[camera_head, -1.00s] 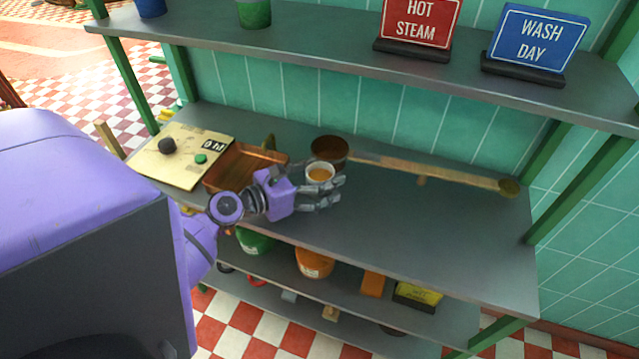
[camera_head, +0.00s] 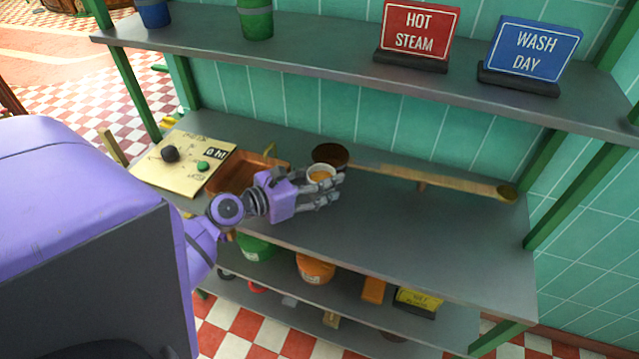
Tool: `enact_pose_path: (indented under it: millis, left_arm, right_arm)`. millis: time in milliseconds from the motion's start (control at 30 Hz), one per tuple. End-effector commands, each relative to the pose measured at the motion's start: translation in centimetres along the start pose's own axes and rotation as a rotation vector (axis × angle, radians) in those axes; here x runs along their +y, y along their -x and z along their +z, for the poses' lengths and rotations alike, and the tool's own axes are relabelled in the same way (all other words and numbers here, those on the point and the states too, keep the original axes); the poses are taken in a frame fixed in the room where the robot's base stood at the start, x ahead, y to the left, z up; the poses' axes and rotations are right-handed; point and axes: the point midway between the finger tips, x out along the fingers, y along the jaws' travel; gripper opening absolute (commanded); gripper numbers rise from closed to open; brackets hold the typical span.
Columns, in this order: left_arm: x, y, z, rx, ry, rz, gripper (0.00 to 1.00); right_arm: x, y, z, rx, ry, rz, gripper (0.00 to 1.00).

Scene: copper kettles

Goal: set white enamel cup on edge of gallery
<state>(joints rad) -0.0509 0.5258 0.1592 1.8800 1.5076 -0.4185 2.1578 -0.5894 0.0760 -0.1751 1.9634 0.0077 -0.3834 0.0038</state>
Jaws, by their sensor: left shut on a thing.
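A small white cup (camera_head: 320,168) with an orange-yellow inside is between the fingers of my left gripper (camera_head: 328,187), over the middle shelf. The gripper is shut on it, and the cup looks upright. A round copper pan (camera_head: 329,153) is right behind the cup, which overlaps its front in the picture. I cannot tell whether cup and pan touch. Nothing is clearly recognisable as the gallery. My right gripper is out of view.
A copper tray (camera_head: 226,178) and a cream board (camera_head: 182,183) with a dark ball lie left of my gripper. The middle shelf (camera_head: 440,228) is bare at front right. The upper shelf (camera_head: 310,57) carries signs and pots. The lower shelf holds green and orange containers.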

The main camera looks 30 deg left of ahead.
Motion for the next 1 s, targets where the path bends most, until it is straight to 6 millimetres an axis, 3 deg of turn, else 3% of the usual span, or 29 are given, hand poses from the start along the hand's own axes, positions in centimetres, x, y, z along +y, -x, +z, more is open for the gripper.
enact_pose_path:
  millis: [33,333,500,700,833,1000]
  left_arm:
    - [0.1,0.2,1.9,-0.013,-0.008,0.000,0.19]
    - [-4.2,4.6,7.9,-0.023,-0.007,0.003,0.19]
    - [-7.8,7.4,8.0,-0.006,0.002,0.001,0.19]
    - [-10.3,9.4,8.8,-0.002,0.002,0.001,0.19]
    - [-11.8,8.9,9.7,-0.008,-0.001,-0.019,0.19]
    - [-14.8,5.5,11.7,-0.011,-0.017,-0.096,0.19]
  right_arm:
    - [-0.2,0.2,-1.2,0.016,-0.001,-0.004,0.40]
    - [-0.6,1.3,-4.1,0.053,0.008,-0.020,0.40]
    - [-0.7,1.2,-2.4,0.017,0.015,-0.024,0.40]
    - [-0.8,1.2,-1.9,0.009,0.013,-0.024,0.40]
    - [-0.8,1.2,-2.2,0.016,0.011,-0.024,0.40]
    - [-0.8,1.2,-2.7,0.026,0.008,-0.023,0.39]
